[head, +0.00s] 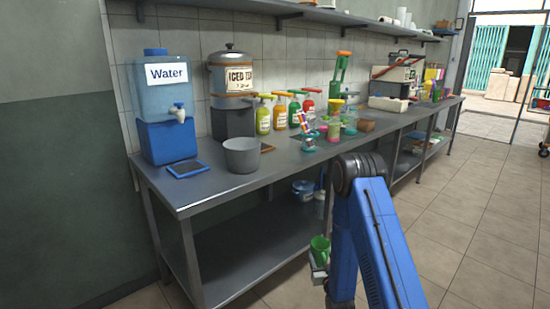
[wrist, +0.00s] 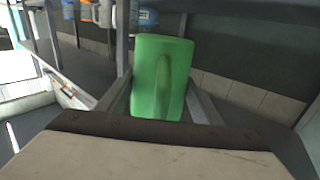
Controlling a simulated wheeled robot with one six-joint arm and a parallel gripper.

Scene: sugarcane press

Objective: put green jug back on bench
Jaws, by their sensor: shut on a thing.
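The green jug (head: 320,246) is held low beside the bench, below the level of its top. In the wrist view the green jug (wrist: 147,80) fills the middle, with its handle facing the camera. My gripper (head: 319,264) is shut on the jug, with a finger at either side of it in the wrist view (wrist: 160,108). Part of the jug's lower body is hidden by the gripper. The metal bench (head: 205,191) runs along the wall, to the left of and behind the jug in the head view.
On the bench stand a blue water dispenser (head: 167,105), a grey bucket (head: 241,156), an iced tea urn (head: 232,85), several pump bottles (head: 279,114) and a green press (head: 340,75). A lower shelf (head: 250,255) lies underneath. The tiled floor (head: 470,220) at right is open.

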